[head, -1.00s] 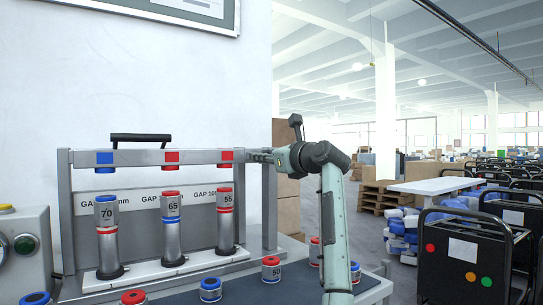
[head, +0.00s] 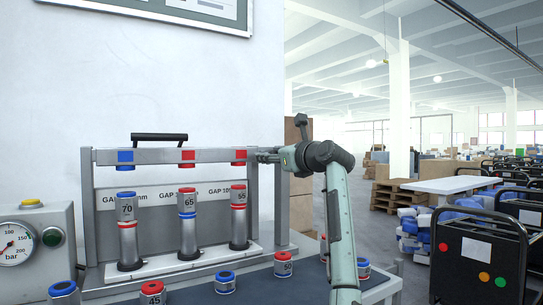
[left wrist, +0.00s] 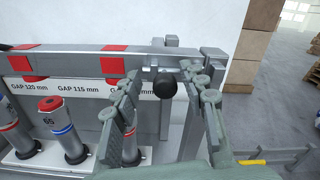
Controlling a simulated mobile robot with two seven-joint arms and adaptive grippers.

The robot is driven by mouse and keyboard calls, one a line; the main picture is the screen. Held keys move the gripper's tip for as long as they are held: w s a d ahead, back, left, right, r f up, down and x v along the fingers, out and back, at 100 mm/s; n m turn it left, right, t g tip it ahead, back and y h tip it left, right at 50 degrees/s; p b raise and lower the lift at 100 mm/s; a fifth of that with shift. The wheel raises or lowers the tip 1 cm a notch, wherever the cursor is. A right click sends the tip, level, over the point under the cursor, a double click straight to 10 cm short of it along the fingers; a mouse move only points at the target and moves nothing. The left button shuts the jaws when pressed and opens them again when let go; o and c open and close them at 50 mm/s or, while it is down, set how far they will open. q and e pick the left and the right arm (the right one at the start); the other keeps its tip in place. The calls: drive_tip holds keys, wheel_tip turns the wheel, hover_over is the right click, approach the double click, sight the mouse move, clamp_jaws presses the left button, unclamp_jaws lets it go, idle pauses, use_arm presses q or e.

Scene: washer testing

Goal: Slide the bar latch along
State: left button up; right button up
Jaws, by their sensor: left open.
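A grey horizontal bar (head: 215,155) with one blue and two red blocks spans the top of a grey frame. My left gripper (head: 264,156) is at the bar's right end, by the frame's right post. In the left wrist view the two fingers (left wrist: 168,84) are spread apart, with a round black knob (left wrist: 166,86) showing between them near the end of the bar (left wrist: 90,50). The knob looks like the latch's grip. I cannot tell whether a finger touches it. In the head view the knob is not distinguishable. My right gripper is not in view.
Below the bar, several posts with numbered washers (head: 187,207) stand on a white base. A black handle (head: 159,137) sits on top of the frame. Loose washers (head: 283,264) lie on the bench in front. A gauge box (head: 40,250) is at left; black carts (head: 480,250) are at right.

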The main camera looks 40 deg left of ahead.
use_arm(q)
drive_tip(key=v, duration=1.2)
drive_tip(key=shift+f, duration=0.1)
